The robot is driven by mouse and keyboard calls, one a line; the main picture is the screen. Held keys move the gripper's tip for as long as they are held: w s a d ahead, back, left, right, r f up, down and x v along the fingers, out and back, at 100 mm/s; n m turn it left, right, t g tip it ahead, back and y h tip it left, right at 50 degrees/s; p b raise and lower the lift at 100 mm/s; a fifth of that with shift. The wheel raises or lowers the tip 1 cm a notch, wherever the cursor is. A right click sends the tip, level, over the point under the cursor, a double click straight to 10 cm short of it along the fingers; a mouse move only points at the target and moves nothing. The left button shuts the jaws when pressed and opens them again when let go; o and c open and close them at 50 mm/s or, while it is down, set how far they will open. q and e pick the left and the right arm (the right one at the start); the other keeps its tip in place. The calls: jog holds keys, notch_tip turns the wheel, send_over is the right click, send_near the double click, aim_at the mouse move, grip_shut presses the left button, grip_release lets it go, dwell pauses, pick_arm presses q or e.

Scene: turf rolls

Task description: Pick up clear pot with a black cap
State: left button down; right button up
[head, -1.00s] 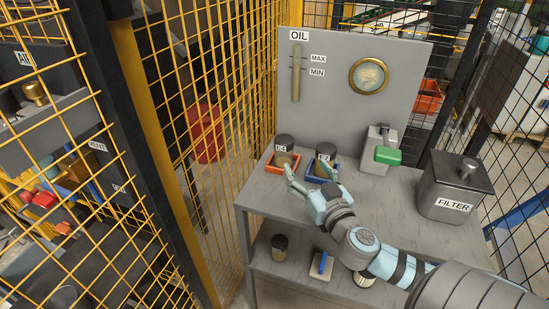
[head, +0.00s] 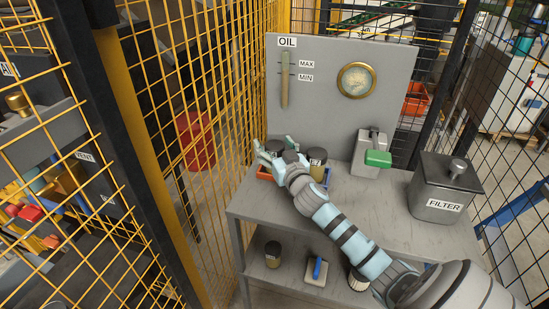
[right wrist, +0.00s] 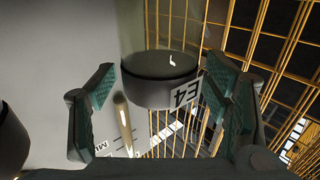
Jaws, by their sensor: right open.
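A clear pot with a black cap and an E4 label (right wrist: 160,78) is in the middle of the right wrist view. In the head view its dark cap (head: 275,145) shows behind my right gripper (head: 273,151), which hides much of it. In the right wrist view my right gripper (right wrist: 158,88) is open, one finger on each side of the pot. There is a visible gap between each finger and the pot. A second black-capped pot (head: 317,160) stands just to the right. My left gripper is not in view.
The pots stand at an orange tray (head: 263,174) and a blue tray (head: 327,177) on the grey bench. The OIL panel (head: 330,100) rises behind. A yellow mesh fence (head: 225,130) is left.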

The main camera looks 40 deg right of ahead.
jog(key=c, duration=1.4)
